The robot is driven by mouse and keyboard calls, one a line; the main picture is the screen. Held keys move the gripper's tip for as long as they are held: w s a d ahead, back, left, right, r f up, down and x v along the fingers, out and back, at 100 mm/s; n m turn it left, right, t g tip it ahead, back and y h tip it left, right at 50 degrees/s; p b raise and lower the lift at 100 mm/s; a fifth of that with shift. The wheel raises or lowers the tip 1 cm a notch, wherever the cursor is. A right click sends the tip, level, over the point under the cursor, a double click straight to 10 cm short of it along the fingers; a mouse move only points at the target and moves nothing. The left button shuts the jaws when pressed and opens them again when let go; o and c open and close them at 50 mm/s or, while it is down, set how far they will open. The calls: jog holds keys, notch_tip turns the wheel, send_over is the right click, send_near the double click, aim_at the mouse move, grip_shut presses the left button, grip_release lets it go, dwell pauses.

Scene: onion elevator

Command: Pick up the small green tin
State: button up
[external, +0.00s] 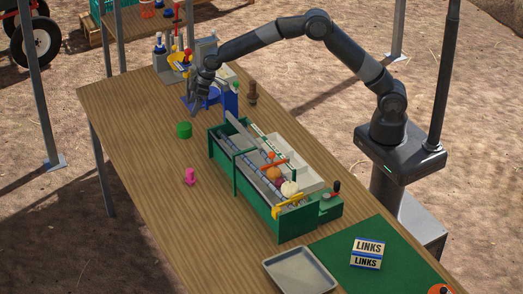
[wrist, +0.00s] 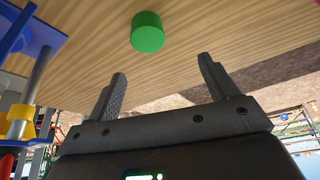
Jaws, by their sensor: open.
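The small green tin (external: 184,130) stands on the wooden table (external: 140,115), left of the green elevator box in the external view. In the wrist view the green tin (wrist: 147,32) shows at the top, beyond the fingertips and a little left of the middle between them. My gripper (external: 197,108) is in the air above the far part of the table, behind the tin and apart from it. In the wrist view my gripper (wrist: 162,75) has its two fingers spread, with nothing between them.
A blue stand (external: 230,103) is close to my gripper's right. The green elevator box (external: 263,215) holds an onion (external: 290,188) and other vegetables. A pink object (external: 190,177) stands nearer the front. A metal tray (external: 299,270) lies at the near end. The table's left side is mostly clear.

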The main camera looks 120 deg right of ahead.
aim_at(185, 126)
jog(key=x, duration=0.3)
jog(key=d+x, duration=0.1)
jog(key=x, duration=0.3)
jog(key=shift+s+d+f, duration=0.15)
jog(key=shift+d+f, duration=0.05)
jog(key=x, duration=0.5)
jog(key=shift+s+d+f, duration=0.2)
jog(key=shift+s, duration=0.15)
jog(key=c, duration=1.1)
